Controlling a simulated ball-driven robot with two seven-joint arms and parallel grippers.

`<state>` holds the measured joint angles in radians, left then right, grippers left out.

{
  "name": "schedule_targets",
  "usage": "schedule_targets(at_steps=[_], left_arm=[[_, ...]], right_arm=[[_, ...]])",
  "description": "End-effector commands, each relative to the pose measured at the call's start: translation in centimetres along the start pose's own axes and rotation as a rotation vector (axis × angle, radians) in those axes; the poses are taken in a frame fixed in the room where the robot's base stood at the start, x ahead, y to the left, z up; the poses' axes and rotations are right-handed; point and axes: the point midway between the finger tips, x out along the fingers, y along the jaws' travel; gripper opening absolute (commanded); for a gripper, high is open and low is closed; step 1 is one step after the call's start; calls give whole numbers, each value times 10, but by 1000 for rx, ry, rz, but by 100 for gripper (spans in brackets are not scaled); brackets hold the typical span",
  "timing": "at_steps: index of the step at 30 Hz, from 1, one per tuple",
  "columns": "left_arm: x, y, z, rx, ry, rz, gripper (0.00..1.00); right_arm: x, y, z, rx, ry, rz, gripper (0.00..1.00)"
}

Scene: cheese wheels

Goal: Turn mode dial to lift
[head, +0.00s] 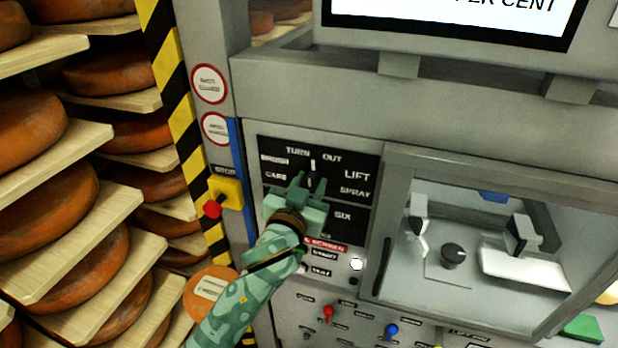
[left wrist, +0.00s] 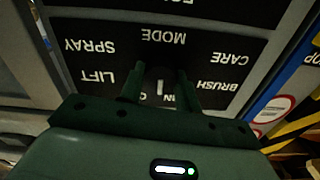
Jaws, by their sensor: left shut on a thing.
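The mode dial (head: 312,182) is a small dark knob on the black label panel (head: 364,160). My left gripper (head: 311,183) is shut on it, one finger on each side, and hides most of it. A white mark above the fingers points up, between the words TURN and OUT. The LIFT label (head: 357,174) is to the right of the dial, above SPRAY. In the left wrist view the panel is upside down; the dial (left wrist: 159,82) shows between the fingers, with LIFT (left wrist: 97,77) at left and BRUSH at right. My right gripper is not in view.
A yellow stop box with a red button (head: 212,209) is left of the panel. A glazed compartment (head: 480,250) stands out to the right. Small red and blue switches (head: 391,331) are below. Cheese wheels on wooden shelves (head: 75,190) fill the left side.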

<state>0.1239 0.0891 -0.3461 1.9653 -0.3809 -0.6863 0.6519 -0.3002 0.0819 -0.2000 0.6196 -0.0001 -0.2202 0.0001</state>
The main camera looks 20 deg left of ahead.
Motion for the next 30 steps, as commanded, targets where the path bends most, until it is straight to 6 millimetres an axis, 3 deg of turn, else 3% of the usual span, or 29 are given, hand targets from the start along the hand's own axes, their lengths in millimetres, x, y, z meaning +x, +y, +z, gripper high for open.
schedule_targets(at_steps=[9,30], left_arm=[[0,0,-3,302,-1,0,10],[0,1,-1,951,1,1,10]], right_arm=[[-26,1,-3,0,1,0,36],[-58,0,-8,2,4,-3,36]])
